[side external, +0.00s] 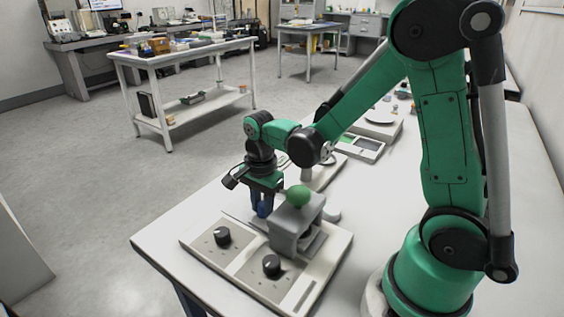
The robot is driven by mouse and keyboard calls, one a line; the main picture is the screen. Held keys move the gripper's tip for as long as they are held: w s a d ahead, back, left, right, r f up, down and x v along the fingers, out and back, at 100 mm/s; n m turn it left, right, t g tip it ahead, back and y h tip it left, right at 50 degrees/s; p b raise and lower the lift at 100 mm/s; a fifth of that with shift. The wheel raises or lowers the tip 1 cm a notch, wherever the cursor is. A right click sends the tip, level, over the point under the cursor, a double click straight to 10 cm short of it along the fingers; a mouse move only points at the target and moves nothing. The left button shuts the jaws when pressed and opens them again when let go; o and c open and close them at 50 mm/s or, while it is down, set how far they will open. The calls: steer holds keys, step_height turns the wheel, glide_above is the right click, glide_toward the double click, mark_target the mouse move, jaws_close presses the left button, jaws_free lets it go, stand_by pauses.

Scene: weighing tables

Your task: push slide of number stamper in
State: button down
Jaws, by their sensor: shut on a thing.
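The number stamper (292,222) is a grey block-shaped device with a round green knob (298,195) on top. It stands upright on a pale base board (215,253) near the front of the table. My gripper (263,209) points down at the stamper's far left side, low beside the body. Its blue fingers are close together, shut on what appears to be the stamper's slide. The fingertips and the slide are mostly hidden, so how far in the slide sits cannot be told.
Two black dial knobs stand on the board, one at left (222,236) and one in front (271,265). Behind are a device with a green panel (362,146) and a scale with a round pan (380,117).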

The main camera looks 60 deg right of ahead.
steer(key=shift+s, duration=0.2)
steer(key=c, duration=0.7)
jaws_free()
steer(key=shift+o, duration=0.2)
steer(key=shift+r, duration=2.8)
